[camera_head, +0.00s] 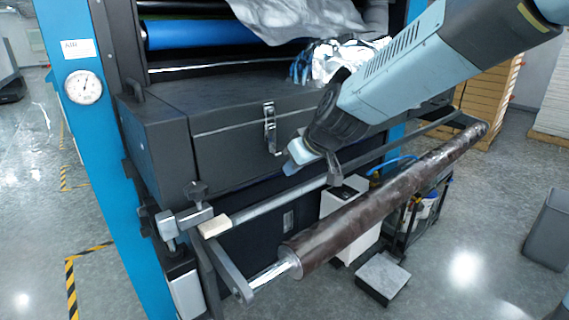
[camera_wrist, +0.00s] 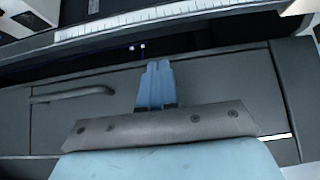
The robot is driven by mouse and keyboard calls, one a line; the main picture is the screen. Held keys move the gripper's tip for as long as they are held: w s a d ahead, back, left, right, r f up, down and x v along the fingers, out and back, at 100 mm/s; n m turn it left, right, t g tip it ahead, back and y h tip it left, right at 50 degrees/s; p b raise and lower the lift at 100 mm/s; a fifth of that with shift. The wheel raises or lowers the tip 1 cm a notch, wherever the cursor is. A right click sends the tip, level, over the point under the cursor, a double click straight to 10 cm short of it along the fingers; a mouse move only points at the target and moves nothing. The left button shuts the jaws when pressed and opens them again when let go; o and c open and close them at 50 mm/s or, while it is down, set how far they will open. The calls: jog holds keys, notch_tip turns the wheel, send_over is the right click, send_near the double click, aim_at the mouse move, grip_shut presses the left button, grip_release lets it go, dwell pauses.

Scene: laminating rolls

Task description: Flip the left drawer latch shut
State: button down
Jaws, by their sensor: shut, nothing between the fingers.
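The left drawer latch (camera_head: 270,128) is a small silver metal latch on the front of a dark grey drawer box (camera_head: 225,130). It hangs vertically near the box's top edge; I cannot tell whether its loop is hooked. My gripper (camera_head: 291,160) is just right of and below the latch in the head view, apart from it in the picture. Its light blue fingers are together and empty. In the wrist view, the shut fingers (camera_wrist: 154,84) point at a dark panel with a bar handle (camera_wrist: 72,93) to their left. I cannot make out the latch there.
A metal bar (camera_head: 270,205) and a dark brown roll (camera_head: 385,200) run in front of the drawer. A clamp with knobs (camera_head: 190,208) stands at the left. A blue post with a gauge (camera_head: 84,87) is further left. Blue gloves (camera_head: 300,65) and silvery sheet lie above.

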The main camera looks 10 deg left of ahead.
jog(key=s+d, duration=0.7)
jog(key=d, duration=0.1)
jog(key=shift+d, duration=0.2)
jog(key=s+d+r+m+h, duration=0.3)
jog(key=s+d+m, duration=0.2)
jog(key=d, duration=0.6)
jog(key=s+d+r+m+h, duration=0.3)
jog(key=s+d, duration=0.3)
jog(key=d, duration=0.6)
jog(key=shift+s+m, duration=0.25)
jog(key=shift+m, duration=0.65)
